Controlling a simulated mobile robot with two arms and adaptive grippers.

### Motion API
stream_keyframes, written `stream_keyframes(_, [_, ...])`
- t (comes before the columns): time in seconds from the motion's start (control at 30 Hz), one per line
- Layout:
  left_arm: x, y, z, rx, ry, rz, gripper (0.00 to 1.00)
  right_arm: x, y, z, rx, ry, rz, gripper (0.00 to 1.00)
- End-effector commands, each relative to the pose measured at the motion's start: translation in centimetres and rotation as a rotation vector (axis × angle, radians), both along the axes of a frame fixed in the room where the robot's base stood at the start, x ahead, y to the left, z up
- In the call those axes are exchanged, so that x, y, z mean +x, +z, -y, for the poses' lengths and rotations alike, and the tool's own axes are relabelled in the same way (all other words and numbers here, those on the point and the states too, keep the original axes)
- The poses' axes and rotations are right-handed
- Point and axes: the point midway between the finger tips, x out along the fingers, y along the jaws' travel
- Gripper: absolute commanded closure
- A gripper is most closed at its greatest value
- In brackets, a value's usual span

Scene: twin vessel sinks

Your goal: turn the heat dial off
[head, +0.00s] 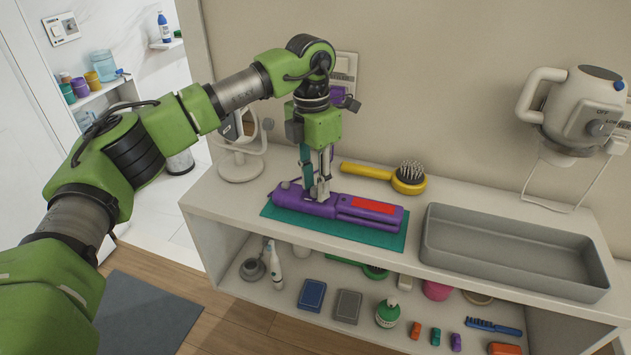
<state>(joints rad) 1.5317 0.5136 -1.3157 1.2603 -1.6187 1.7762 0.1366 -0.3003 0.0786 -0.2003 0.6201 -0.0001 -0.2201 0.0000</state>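A purple hair straightener (365,214) lies on a teal mat (380,238) on the shelf top. It has a red panel on its right part and a small grey knob (285,185) at its left end. My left gripper (319,190) points down onto the left half of the straightener, its fingertips at or just above the purple surface. The fingers cover what lies under them, so a dial there is hidden, and the gap between them is unclear. My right gripper is out of view.
A white hair dryer (585,112) with a dial marked OFF hangs on the wall at right. A grey tray (515,250), a yellow brush (380,175) and a round mirror stand (240,166) are on the shelf top. Bottles and small items fill the lower shelf.

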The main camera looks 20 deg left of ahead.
Motion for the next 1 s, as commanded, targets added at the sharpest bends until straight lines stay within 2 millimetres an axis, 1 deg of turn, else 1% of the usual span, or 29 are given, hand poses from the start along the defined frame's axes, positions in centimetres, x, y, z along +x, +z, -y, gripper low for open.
stream_keyframes(0.23, [0.0,0.0,0.0,0.0,-0.001,0.0,0.67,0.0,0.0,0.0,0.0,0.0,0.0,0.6])
stream_keyframes(0.3, [0.0,0.0,0.0,0.0,-0.001,0.0,0.67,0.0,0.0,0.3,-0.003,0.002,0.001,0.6])
stream_keyframes(0.43, [0.1,0.7,0.0,-0.001,-0.001,0.002,0.67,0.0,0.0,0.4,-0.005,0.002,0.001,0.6])
stream_keyframes(0.57, [0.2,2.8,-0.1,0.0,-0.001,0.004,0.67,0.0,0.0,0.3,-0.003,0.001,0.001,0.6])
stream_keyframes(0.8, [0.3,8.0,-0.4,-0.001,0.001,0.003,0.67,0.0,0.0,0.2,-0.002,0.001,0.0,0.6])
stream_keyframes(0.9, [0.4,9.7,-0.4,-0.001,0.0,0.002,0.67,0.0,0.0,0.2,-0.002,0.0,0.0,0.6])
stream_keyframes(1.0, [0.4,11.0,-0.5,-0.001,0.0,0.002,0.67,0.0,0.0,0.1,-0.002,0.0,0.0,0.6])
